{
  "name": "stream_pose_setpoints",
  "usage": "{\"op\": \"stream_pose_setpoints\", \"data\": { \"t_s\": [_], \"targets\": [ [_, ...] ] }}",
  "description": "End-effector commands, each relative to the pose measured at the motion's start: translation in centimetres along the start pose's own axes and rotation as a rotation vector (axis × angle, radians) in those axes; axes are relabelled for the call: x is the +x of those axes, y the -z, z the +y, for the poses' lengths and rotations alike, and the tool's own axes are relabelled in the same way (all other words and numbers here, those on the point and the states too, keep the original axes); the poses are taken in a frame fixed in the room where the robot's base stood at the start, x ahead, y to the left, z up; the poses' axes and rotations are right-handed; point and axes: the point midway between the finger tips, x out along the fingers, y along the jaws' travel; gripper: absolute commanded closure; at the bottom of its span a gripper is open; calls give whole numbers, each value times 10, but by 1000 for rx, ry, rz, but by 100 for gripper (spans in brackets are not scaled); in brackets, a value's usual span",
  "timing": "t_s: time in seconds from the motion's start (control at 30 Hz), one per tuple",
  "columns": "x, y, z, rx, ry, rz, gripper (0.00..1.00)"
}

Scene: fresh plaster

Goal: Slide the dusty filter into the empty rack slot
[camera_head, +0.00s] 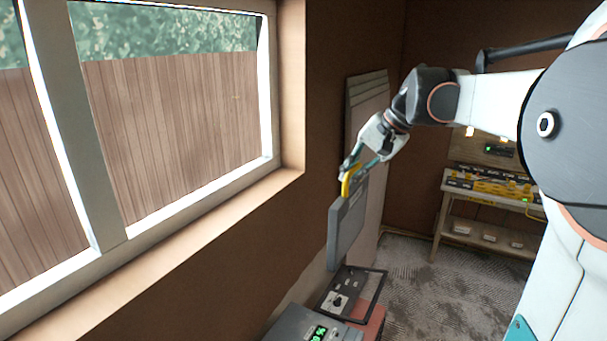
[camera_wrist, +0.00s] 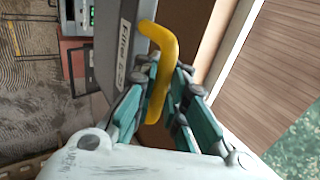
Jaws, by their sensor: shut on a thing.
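The filter (camera_head: 345,232) is a flat grey panel with a yellow handle (camera_head: 347,182). It hangs upright in the air below my gripper (camera_head: 357,168), beside the wall under the window. My gripper is shut on the yellow handle. In the wrist view the grey filter (camera_wrist: 113,45) shows a label reading "Filter", and the green fingers of my gripper (camera_wrist: 165,80) close around the yellow handle (camera_wrist: 160,40). Dust on the filter is too small to tell. I cannot make out an empty rack slot in either view.
A grey unit with a green display (camera_head: 310,326) and a black open frame (camera_head: 352,290) stand below the filter, near a red box (camera_head: 372,322). Pale boards (camera_head: 372,130) lean on the wall. A shelved bench (camera_head: 490,190) stands at back right. The patterned floor (camera_head: 425,275) between is clear.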

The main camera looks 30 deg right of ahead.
Motion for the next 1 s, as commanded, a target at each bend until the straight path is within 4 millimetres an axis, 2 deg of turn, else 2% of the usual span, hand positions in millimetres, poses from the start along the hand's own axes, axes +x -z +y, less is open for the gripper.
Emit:
{"op": "stream_pose_setpoints", "data": {
  "t_s": [1.0],
  "targets": [
    [-54, 0, -36, 0, 0, 0, 100]
  ]
}}
